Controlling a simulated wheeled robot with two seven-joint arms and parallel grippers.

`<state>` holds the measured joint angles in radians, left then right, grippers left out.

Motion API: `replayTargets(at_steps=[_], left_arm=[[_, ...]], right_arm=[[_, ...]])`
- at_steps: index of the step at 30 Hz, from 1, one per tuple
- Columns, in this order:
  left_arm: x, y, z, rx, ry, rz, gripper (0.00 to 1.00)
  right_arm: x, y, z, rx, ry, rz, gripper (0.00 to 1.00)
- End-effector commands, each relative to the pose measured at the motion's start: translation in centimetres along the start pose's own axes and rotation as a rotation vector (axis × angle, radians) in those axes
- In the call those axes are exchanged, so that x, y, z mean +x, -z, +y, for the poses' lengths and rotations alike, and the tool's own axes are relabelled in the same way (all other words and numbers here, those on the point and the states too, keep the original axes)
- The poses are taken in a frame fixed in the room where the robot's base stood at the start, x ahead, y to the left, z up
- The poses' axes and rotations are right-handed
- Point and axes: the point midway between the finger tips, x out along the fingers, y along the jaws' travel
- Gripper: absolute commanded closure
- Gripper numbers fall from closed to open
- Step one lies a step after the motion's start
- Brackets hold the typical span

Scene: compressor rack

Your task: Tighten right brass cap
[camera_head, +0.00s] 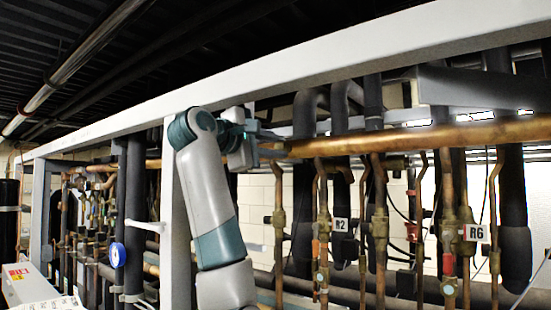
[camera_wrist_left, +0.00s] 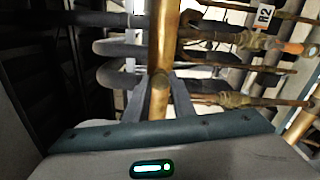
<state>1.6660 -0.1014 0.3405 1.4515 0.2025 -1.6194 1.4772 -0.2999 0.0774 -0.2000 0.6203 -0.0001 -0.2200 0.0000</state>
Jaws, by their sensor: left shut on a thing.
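A thick horizontal copper pipe (camera_head: 420,138) runs along the upper part of the rack at the right in the head view. My left gripper (camera_head: 274,147) is at the left end of this pipe. The seam between cap and pipe is too small to tell. My right gripper is not in view.
Several vertical copper lines with valves hang below the pipe, near the R2 label (camera_head: 341,225) and R6 label (camera_head: 476,233). Dark insulated pipes (camera_head: 304,200) stand close by.

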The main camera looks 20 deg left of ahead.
Motion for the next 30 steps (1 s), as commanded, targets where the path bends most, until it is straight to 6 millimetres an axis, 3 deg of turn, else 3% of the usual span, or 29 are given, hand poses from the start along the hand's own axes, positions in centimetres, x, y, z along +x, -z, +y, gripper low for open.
replayTargets(at_steps=[1,12,30], left_arm=[[0.0,0.2,-0.5,0.046,0.002,0.001,1.0],[0.0,0.2,-0.5,0.398,0.005,0.001,1.0],[0.1,0.1,-0.4,0.967,0.008,-0.001,1.0]], right_arm=[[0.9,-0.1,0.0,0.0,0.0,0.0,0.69],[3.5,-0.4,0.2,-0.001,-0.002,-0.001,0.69],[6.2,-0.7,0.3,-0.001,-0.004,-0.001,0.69]])
